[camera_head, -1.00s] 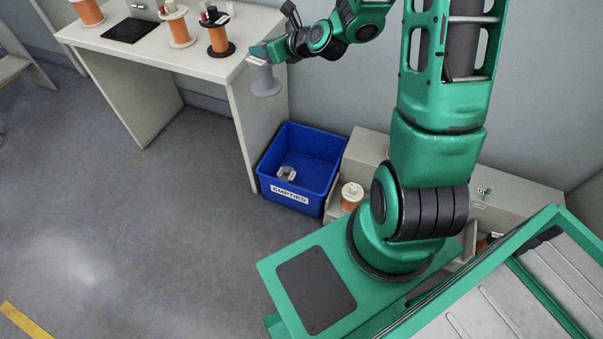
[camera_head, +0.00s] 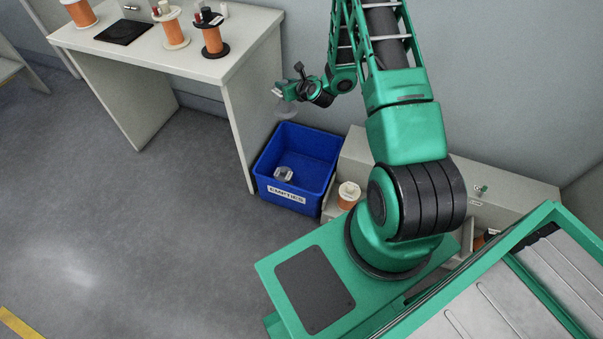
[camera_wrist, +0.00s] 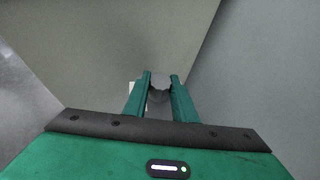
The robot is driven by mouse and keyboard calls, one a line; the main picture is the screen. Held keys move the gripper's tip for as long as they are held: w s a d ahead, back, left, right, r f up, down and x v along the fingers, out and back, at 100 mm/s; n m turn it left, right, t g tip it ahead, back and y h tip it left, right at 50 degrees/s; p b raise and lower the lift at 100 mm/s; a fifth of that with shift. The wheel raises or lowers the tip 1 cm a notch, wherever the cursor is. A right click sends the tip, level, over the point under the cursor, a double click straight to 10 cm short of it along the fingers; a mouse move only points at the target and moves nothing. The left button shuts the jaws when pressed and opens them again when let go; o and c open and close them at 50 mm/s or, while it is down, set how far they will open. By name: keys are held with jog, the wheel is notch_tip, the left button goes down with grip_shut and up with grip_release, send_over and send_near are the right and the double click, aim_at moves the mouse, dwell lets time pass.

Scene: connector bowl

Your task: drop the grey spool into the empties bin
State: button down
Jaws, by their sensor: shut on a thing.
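The grey spool (camera_head: 286,110) hangs from my gripper (camera_head: 283,91) in the head view, above the back part of the blue empties bin (camera_head: 311,197). The bin stands on the floor with a white "EMPTIES" label on its front, and a small grey-white object (camera_head: 283,174) lies inside. In the wrist view, my gripper (camera_wrist: 159,82) is shut on the grey spool (camera_wrist: 159,95), of which only a part shows between the fingers. The spool's lower end is hard to make out against the wall.
A white table (camera_head: 185,58) with several orange spools and a black mat (camera_head: 124,32) stands left of the bin. An orange spool with a white top (camera_head: 348,195) stands right of the bin, by a beige low unit (camera_head: 360,150). Open floor lies in front.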

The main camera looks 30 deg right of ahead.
aim_at(295, 109)
jog(key=shift+m+h, duration=0.4)
jog(key=d+f, duration=0.1)
jog(key=f, duration=0.2)
jog(key=s+d+f, duration=0.1)
jog(key=f, duration=0.3)
jog(key=d+f, duration=0.1)
jog(key=f, duration=0.2)
jog(key=shift+s+d+f, duration=0.1)
jog(key=shift+s+f, duration=0.05)
jog(key=shift+s, duration=0.05)
jog(key=s+d+f, duration=0.1)
jog(key=s+f, duration=0.1)
jog(key=f, duration=0.6)
jog(key=s+d+f, duration=0.1)
jog(key=f, duration=0.8)
jog(key=shift+s+d+m+h, duration=0.25)
jog(key=shift+s+m+h, duration=0.05)
jog(key=shift+s+h, duration=0.1)
jog(key=shift+f, duration=0.1)
